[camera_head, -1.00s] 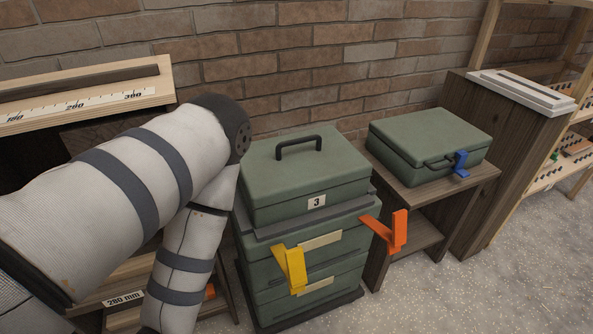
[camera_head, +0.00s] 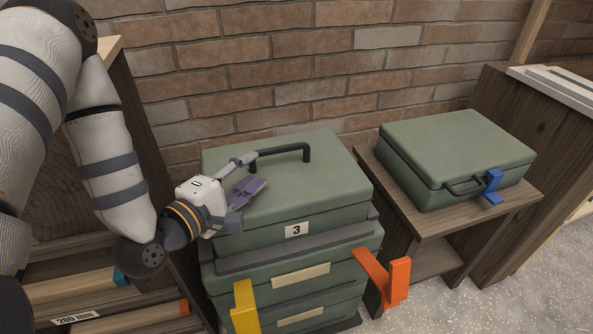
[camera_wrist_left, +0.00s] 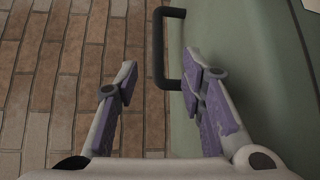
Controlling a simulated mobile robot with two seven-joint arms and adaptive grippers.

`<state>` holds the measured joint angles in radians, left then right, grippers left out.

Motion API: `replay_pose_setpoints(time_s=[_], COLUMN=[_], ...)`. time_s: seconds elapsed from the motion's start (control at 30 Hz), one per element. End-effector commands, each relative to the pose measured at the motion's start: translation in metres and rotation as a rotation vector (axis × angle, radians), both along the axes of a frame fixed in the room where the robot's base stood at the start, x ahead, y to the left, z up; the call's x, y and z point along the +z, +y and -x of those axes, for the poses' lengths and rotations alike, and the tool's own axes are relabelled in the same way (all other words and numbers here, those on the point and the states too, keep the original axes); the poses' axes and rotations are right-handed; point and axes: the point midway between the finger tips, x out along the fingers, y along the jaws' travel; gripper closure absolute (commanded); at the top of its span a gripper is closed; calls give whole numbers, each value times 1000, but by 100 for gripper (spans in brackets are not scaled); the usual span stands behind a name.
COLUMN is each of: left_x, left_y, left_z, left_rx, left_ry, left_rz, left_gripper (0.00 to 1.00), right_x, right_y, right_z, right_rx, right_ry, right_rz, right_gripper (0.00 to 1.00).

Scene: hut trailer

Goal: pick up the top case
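The top case (camera_head: 325,190) is a green box marked 3, lying flat on a stack of green boxes. Its black handle (camera_head: 308,152) stands up on the lid. My left gripper (camera_head: 257,171) is above the lid's left part, beside the handle's left end; it is open and empty. In the left wrist view my left gripper (camera_wrist_left: 160,72) has its purple-padded fingers spread apart. The handle (camera_wrist_left: 158,50) shows beyond the fingertips, in line with the gap, and the green lid (camera_wrist_left: 235,45) fills the right side. My right gripper is not in view.
Another green case (camera_head: 450,150) with a blue latch (camera_head: 492,187) lies on a wooden stand (camera_head: 515,205) to the right. An orange bracket (camera_head: 385,278) and a yellow bracket (camera_head: 244,308) stick out from the stack. A brick wall (camera_head: 290,75) stands behind, and shelves are at left.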

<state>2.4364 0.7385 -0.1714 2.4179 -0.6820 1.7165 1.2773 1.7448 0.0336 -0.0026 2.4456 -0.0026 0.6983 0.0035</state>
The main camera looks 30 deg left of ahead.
Motion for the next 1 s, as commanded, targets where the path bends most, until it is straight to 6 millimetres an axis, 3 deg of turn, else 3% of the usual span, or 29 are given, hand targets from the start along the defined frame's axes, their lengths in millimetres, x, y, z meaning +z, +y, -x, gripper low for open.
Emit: replay_pose_setpoints(time_s=[0.2,0.6,0.87,1.0], left_x=[-8,-14,-13,-13], left_y=[0,-3,-2,-2], left_z=[-47,-110,-116,-115], left_rx=[-3,-2,0,0], left_ry=[0,0,-1,0], left_rz=[-4,-2,0,0], left_gripper=[64,64,64,93], right_x=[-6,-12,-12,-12], right_y=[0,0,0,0], right_z=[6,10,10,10], right_rx=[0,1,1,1], right_ry=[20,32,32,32], right_rz=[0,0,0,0], right_gripper=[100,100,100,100])
